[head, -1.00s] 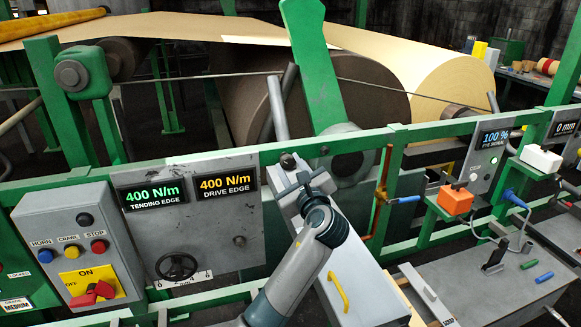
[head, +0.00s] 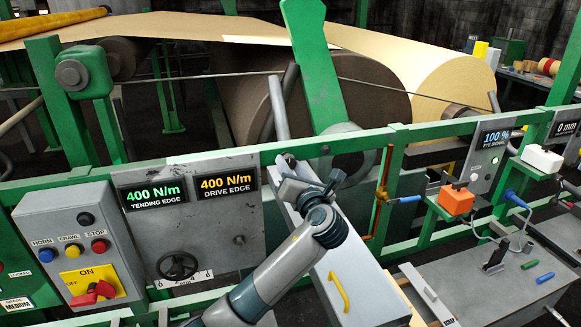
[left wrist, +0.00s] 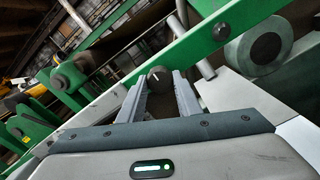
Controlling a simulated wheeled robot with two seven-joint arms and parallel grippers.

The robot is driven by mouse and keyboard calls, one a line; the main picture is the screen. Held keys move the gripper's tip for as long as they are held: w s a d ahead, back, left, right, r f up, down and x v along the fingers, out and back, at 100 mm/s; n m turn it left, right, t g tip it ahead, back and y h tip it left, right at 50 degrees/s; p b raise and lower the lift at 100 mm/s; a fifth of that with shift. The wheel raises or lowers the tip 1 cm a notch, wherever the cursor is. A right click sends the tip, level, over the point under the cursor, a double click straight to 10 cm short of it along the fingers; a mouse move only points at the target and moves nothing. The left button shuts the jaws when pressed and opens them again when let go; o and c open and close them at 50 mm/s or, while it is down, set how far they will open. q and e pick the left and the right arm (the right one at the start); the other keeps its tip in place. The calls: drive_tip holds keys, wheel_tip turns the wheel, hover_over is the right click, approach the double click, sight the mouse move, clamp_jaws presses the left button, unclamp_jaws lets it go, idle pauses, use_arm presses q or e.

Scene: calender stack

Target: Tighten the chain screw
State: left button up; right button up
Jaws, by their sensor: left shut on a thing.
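The chain screw appears as a dark round knob (left wrist: 158,76) with a white mark, between the fingertips in the left wrist view. In the head view its dark head (head: 291,159) shows at the top of a slanted grey housing, partly hidden by my gripper. My left gripper (head: 304,176) is at the housing's upper end, and its two fingers (left wrist: 160,90) are shut on the knob. My right gripper is in neither view.
The grey housing (head: 372,293) has a yellow handle (head: 339,292). A green rail (head: 225,158) runs across behind it. A gauge panel (head: 215,235) reads 400 N/m on both edges. An orange box (head: 456,200) stands to the right.

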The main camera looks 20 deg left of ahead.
use_arm(q)
drive_tip(key=m, duration=0.4)
drive_tip(key=shift+a+r+m, duration=0.1)
drive_tip(key=shift+m, duration=0.2)
drive_tip(key=m, duration=1.3)
drive_tip(key=shift+r+m, duration=0.25)
drive_tip(key=shift+m, duration=0.05)
drive_tip(key=m, duration=0.2)
drive_tip(key=shift+f+m, duration=0.1)
drive_tip(key=shift+m, duration=0.2)
drive_tip(key=shift+f+m, duration=0.1)
drive_tip(key=shift+m, duration=0.2)
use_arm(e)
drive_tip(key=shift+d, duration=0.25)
use_arm(q)
drive_tip(key=shift+f, duration=0.1)
drive_tip(key=o, duration=1)
drive_tip(key=shift+o, duration=0.2)
